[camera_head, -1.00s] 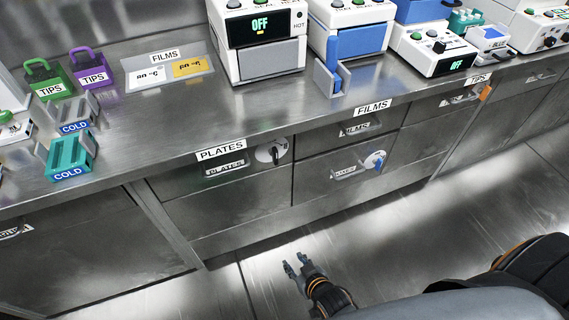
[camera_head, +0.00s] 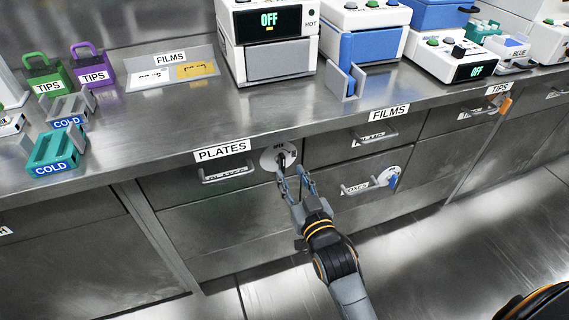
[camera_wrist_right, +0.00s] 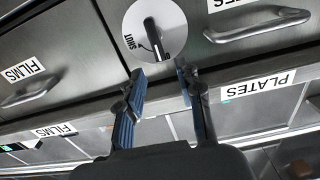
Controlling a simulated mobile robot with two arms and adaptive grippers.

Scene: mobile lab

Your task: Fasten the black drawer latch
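The black latch (camera_head: 281,159) is a small dark lever on a round pale plate at the right end of the PLATES drawer (camera_head: 180,187). In the right wrist view the black lever (camera_wrist_right: 153,36) stands out slanted on its disc, with the word SHUT beside it. My right gripper (camera_head: 290,174) is open and empty, just below and in front of the latch. In the wrist view its fingers (camera_wrist_right: 160,68) are spread, with the latch beyond the tips and no contact visible. My left gripper is not in view.
A blue latch (camera_head: 393,182) is on the lower drawer to the right, and an orange latch (camera_head: 505,106) is near the TIPS label. Drawer handles (camera_head: 229,173) stick out beside the gripper. The counter (camera_head: 285,103) overhead holds machines and racks. The floor in front is clear.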

